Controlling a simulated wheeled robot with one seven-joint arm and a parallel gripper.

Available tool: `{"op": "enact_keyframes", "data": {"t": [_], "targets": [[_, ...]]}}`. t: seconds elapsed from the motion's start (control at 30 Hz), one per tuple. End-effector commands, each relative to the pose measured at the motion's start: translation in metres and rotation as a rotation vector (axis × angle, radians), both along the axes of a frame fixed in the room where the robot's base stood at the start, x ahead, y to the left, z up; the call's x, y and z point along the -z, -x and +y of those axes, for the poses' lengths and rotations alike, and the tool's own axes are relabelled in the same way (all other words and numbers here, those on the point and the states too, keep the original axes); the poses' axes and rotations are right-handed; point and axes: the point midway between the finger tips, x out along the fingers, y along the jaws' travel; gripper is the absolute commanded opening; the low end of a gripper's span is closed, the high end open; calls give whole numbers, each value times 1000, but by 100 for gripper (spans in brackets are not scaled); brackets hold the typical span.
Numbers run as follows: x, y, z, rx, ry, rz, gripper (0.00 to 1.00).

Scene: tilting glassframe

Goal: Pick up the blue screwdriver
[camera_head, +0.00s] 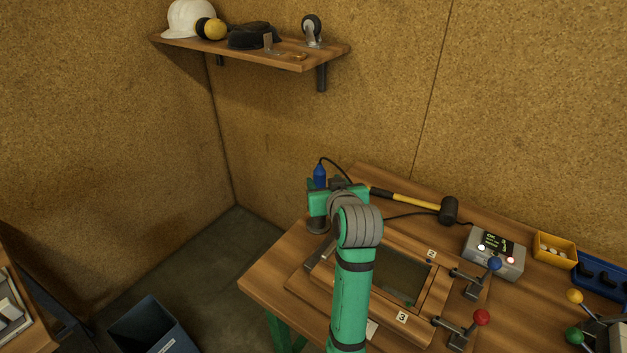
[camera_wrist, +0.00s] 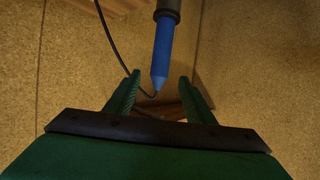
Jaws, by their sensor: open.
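The blue screwdriver (camera_head: 320,175) stands upright near the far left corner of the workbench (camera_head: 268,283), a black cable leaving its tapered end. In the head view my gripper (camera_head: 328,188) is right at it and hides its middle; a grey-black part shows below. In the wrist view the blue body (camera_wrist: 164,45) comes down from the top edge, and its tapered end lies between the tips of my gripper's two green fingers (camera_wrist: 160,76). The fingers are spread, with gaps on both sides of it. I cannot tell how deep it sits between them.
A black-headed mallet (camera_head: 448,210) lies behind my arm. A wooden frame with a dark pane (camera_head: 402,280), lever clamps (camera_head: 481,281), a grey control box (camera_head: 493,254) and a yellow bin (camera_head: 554,250) are to the right. A wall shelf (camera_head: 250,48) hangs above; a dark bin (camera_head: 150,328) stands lower left.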

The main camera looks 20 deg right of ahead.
Motion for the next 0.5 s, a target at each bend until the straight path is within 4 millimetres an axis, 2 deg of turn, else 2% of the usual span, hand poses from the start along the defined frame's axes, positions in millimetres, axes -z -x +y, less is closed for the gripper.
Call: {"op": "enact_keyframes", "data": {"t": [0.3,0.5], "targets": [[13,-38,-3,-4,0,3,49],[19,-52,-4,-4,1,2,49]]}}
